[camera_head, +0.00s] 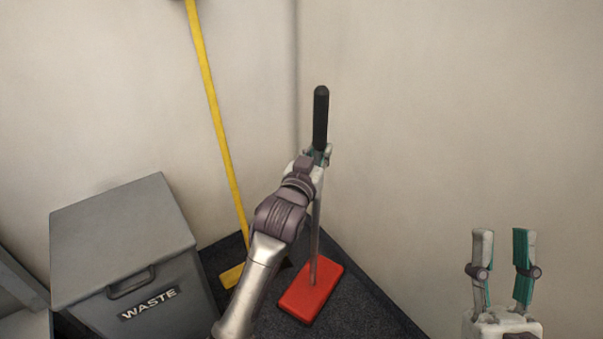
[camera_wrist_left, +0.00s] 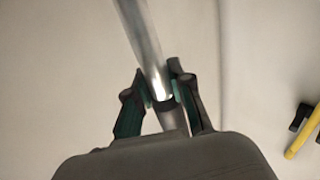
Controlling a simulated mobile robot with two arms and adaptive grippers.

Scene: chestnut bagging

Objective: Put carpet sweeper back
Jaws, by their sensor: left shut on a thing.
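The carpet sweeper stands nearly upright in the corner, with a red head (camera_head: 311,291), a thin grey metal pole and a black handle grip (camera_head: 320,118). Its head rests on, or is just over, the dark floor mat; I cannot tell which. My left gripper (camera_head: 320,156) is shut on the pole just below the black grip. In the left wrist view the shiny pole (camera_wrist_left: 145,45) runs between the fingers of my left gripper (camera_wrist_left: 162,92). My right gripper (camera_head: 502,235) is open and empty at the lower right, apart from the sweeper.
A grey waste bin (camera_head: 115,225) with a lid stands at the left. A yellow-handled broom (camera_head: 215,110) leans against the wall between bin and sweeper. The dark mat (camera_head: 362,308) fills the corner, with walls behind and to the right.

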